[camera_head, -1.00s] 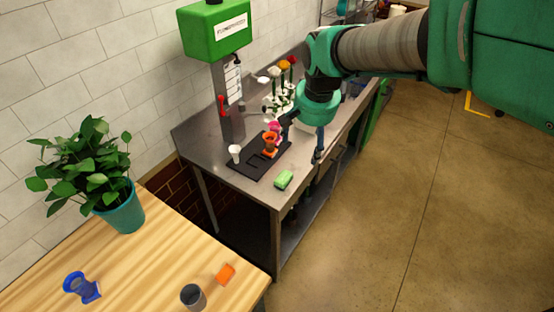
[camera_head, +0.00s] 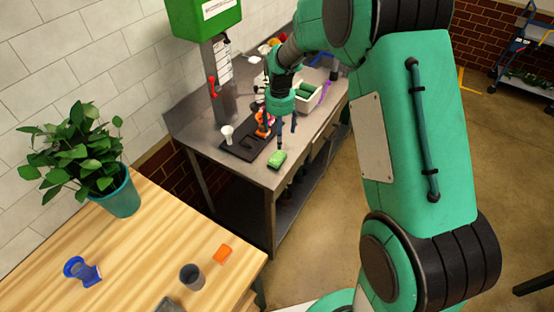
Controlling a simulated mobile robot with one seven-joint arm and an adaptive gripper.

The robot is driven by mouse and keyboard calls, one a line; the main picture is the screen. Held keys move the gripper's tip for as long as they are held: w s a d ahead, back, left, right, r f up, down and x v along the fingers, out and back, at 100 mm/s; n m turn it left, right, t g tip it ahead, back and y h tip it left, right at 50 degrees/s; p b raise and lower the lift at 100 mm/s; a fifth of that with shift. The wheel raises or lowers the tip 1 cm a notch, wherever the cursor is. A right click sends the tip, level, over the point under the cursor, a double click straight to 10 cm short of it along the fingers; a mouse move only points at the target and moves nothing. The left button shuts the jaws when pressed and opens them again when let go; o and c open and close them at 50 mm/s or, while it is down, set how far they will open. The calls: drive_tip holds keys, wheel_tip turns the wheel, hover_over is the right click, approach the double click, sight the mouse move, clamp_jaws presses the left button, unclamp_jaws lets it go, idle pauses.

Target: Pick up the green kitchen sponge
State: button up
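The green kitchen sponge (camera_head: 277,160) lies on the front corner of the steel table (camera_head: 262,178), to the right of a black tray. My gripper (camera_head: 280,138) points down above and just behind the sponge. Its dark fingers are spread apart, one over the sponge and one farther right. They look empty. I cannot tell whether a fingertip touches the sponge.
The black tray (camera_head: 236,153) holds a white cup (camera_head: 227,133) and an orange item (camera_head: 262,122). A white bin (camera_head: 308,97) stands behind my gripper. A wooden table (camera_head: 150,250) in front bears a plant (camera_head: 121,196), a grey cup (camera_head: 192,277) and an orange block (camera_head: 222,254).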

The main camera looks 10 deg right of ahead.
drive_tip(key=shift+f, duration=0.25)
drive_tip(key=shift+f, duration=0.15)
drive_tip(key=b, duration=0.1)
hover_over(279, 158)
drive_tip(key=shift+w+d+f, duration=0.1)
drive_tip(key=shift+w+f, duration=0.05)
drive_tip(key=shift+f, duration=1.95)
drive_tip(key=shift+w+f, duration=0.1)
drive_tip(key=shift+f, duration=2)
drive_tip(key=shift+s+f+b, duration=0.15)
drive_tip(key=shift+f+b, duration=0.3)
drive_tip(key=shift+f, duration=2.15)
drive_tip(key=c, duration=1)
